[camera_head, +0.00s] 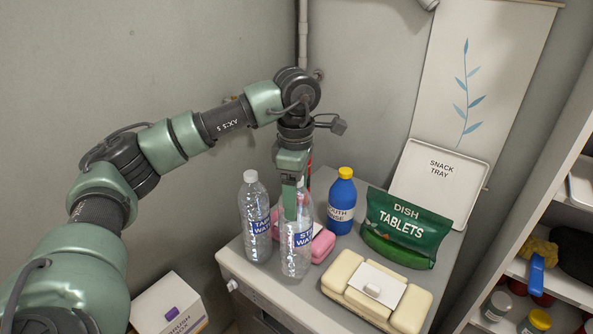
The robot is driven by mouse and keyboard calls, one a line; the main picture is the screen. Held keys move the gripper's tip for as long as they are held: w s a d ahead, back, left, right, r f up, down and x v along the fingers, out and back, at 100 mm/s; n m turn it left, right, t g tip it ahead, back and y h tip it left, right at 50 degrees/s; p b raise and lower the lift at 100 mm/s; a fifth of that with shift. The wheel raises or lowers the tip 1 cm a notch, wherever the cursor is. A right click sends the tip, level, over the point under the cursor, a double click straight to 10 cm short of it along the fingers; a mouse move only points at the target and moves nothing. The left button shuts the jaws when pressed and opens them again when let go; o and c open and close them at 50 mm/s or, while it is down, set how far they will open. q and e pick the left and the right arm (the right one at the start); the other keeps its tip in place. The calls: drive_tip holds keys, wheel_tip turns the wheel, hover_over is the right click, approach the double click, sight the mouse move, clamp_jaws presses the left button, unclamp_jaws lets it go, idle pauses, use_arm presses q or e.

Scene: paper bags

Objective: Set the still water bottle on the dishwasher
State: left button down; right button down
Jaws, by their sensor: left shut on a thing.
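The still water bottle (296,258) is clear plastic with a blue label, partly readable as "ST… WA…". My left gripper (291,208) points down over its top and is shut on it, hiding its cap and neck. The bottle is upright over the front part of the dishwasher (257,285), a grey-white unit with a crowded top. I cannot tell whether its base touches the surface. A similar bottle (254,222) with a white cap and a label starting "TA" stands just left of it. My right gripper is not in view.
A pink item (322,246) is behind the held bottle. A shelf (556,283) stands at right, a box (170,305) at lower left.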

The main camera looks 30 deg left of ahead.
sight(296, 228)
use_arm(q)
wheel_tip(296, 228, down, 5)
drive_tip(key=shift+w+p, duration=0.1)
drive_tip(key=shift+p, duration=0.55)
drive_tip(key=shift+c, duration=0.7)
unclamp_jaws()
drive_tip(key=shift+f, duration=0.15)
